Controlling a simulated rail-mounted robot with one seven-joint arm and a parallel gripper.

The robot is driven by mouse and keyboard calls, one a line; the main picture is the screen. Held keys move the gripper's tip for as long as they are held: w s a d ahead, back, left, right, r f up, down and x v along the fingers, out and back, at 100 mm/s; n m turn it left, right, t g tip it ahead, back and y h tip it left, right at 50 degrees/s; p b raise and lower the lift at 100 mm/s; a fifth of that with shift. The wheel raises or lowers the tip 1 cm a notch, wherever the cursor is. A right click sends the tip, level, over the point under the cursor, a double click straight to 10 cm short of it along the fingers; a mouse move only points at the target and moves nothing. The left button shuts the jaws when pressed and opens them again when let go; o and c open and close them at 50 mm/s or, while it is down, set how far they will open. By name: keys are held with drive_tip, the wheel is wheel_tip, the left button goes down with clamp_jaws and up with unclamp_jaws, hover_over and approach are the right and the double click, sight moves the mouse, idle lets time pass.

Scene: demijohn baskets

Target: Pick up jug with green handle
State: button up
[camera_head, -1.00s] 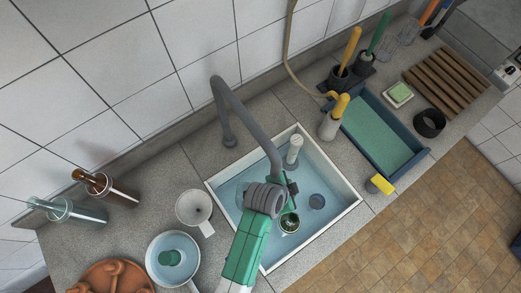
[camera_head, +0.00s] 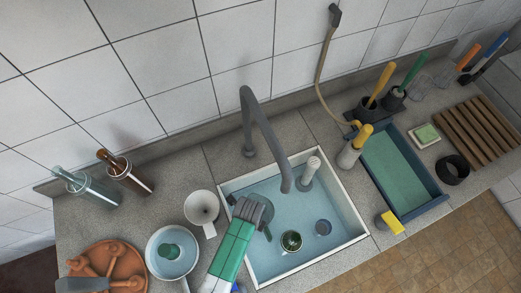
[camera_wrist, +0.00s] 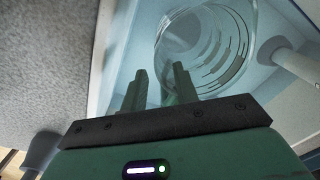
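A clear ribbed glass vessel (camera_wrist: 205,45) stands in the sink ahead of my fingers in the wrist view. I cannot make out a green handle on it there. In the head view a dull round shape (camera_head: 266,208) lies in the left part of the sink, partly hidden by my wrist, with a short dark green piece (camera_head: 268,236) near it. I cannot tell whether that piece is a handle or part of my gripper. My gripper (camera_wrist: 160,85) is open, its two green fingers apart and nothing visible between them.
A white jug (camera_head: 201,207) and white pan (camera_head: 153,262) stand left; a blue tray (camera_head: 433,193) lies right.

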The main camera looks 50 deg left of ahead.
drive_tip(key=f, duration=0.4)
drive_tip(key=shift+w+d+f+b, duration=0.2)
drive_tip(key=shift+b, duration=0.1)
drive_tip(key=shift+c, duration=0.2)
clamp_jaws()
idle(0.9)
